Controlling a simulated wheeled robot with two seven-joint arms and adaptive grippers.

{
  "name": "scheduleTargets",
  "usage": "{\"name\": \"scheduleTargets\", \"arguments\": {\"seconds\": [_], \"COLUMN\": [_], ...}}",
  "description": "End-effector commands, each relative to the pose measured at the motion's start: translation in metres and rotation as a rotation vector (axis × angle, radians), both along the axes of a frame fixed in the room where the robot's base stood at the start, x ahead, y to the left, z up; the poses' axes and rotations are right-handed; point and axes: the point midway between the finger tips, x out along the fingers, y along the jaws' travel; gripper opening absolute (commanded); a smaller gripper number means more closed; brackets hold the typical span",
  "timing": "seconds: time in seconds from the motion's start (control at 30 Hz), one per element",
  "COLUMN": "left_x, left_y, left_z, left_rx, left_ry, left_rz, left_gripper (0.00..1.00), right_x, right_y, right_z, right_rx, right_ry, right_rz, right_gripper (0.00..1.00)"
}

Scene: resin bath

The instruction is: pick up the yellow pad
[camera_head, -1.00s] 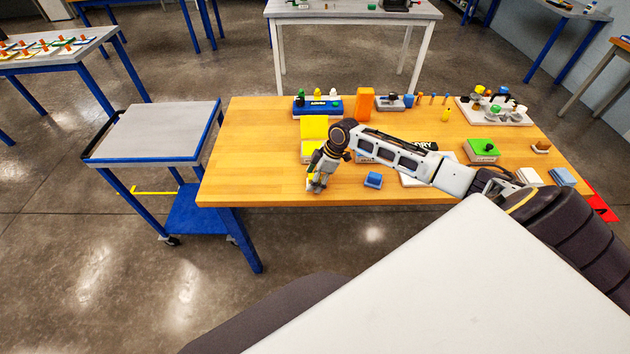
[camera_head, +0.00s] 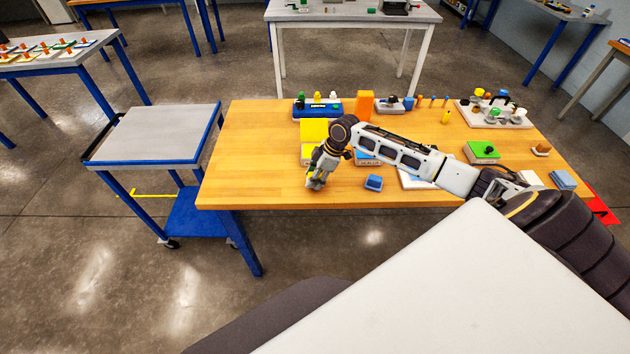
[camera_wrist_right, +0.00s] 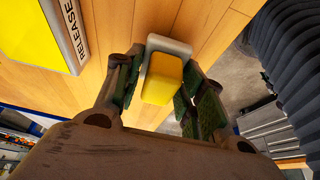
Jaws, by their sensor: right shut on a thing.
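The yellow pad (camera_wrist_right: 162,79) shows in the right wrist view as a yellow block with a pale grey-white part at its far end. My right gripper (camera_wrist_right: 164,88) has its fingers on both sides of the pad and is shut on it. In the head view my right gripper (camera_head: 316,184) points down near the front left edge of the wooden table (camera_head: 255,150), and its fingers mostly hide the pad. Whether the pad touches the table is hard to tell. My left gripper is not in view.
A yellow-topped box marked RELEASE (camera_wrist_right: 45,35) lies beside the gripper. A blue pad (camera_head: 373,182) sits to the right of the gripper. A green-topped box (camera_head: 482,151) is farther right. A grey-topped cart (camera_head: 150,135) stands left of the table. The table's left end is bare.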

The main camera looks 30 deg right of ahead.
Motion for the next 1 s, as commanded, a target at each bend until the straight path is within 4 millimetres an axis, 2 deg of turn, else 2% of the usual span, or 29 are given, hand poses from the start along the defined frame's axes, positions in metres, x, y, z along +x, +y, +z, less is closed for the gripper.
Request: {"name": "scheduleTargets", "arguments": {"seconds": [0.3, 0.5, 0.7, 1.0], "left_x": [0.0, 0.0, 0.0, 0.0], "left_y": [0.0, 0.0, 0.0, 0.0], "left_z": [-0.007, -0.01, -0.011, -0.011], "left_rx": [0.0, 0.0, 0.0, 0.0], "left_ry": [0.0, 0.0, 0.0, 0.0], "left_rz": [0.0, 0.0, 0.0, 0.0], "left_gripper": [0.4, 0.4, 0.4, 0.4], "right_x": [0.001, 0.001, 0.0, 0.0], "right_y": [0.0, 0.0, 0.0, 0.0], "right_z": [0.047, 0.07, 0.079, 0.08], "right_rx": [0.0, 0.001, 0.0, 0.001], "right_ry": [-0.002, -0.002, 0.0, -0.001], "right_rz": [0.0, 0.001, -0.001, 0.0], "right_gripper": [0.15, 0.15, 0.15, 0.15]}}
